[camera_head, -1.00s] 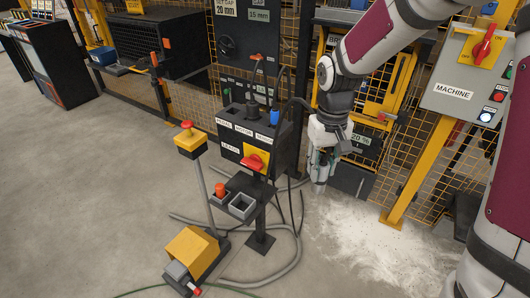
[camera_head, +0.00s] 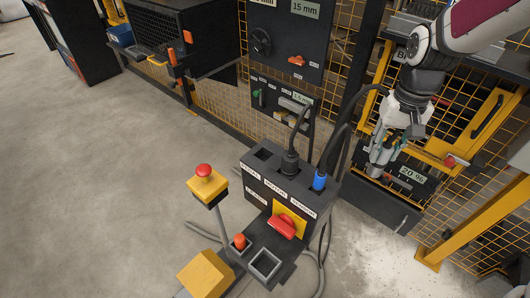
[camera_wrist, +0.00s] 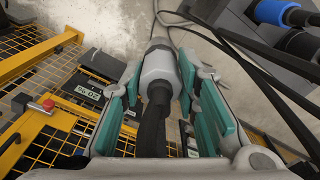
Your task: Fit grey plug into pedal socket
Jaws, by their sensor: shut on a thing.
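My gripper (camera_wrist: 160,85) is shut on the grey plug (camera_wrist: 158,66), which sits between the teal finger pads in the wrist view, with a black cable in front. In the head view my gripper (camera_head: 385,152) hangs to the right of the black socket box (camera_head: 258,186), clear of it; the plug is hard to make out there. The pedal socket (camera_head: 263,153) is the empty opening at the left of the box top. A black plug (camera_head: 290,162) stands in the middle motor socket, and a blue plug (camera_head: 319,180) in the right one.
A dark cable (camera_head: 340,133) arcs up between the box and my gripper. A yellow mesh fence and a dark panel (camera_head: 393,208) stand behind my gripper. A red-button post (camera_head: 204,172) and open grey tray (camera_head: 265,262) are in front of the box. Floor at left is clear.

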